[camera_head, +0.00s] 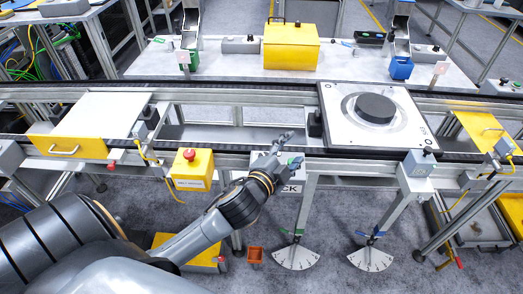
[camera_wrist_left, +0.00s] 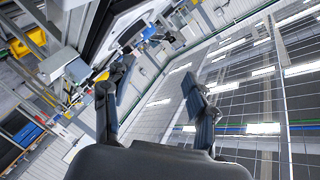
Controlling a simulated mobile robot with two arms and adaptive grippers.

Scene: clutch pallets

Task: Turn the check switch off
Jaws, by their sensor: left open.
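The check switch is a grey box (camera_head: 259,158) on the front rail of the conveyor in the head view. A white label (camera_head: 291,188) below it shows only the letters "CK"; the rest is behind my arm. My left gripper (camera_head: 287,151) is over the right part of this box and hides its knob, so I cannot tell the switch position. The gripper's fingers are apart and nothing is between them. I cannot tell whether a finger touches the switch. My right gripper is not in view.
A yellow box with a red button (camera_head: 190,168) stands left of the gripper. Another grey switch box (camera_head: 415,165) is to the right. A white pallet with a black disc (camera_head: 375,108) sits on the conveyor. Two dial plates (camera_head: 296,258) hang below the rail.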

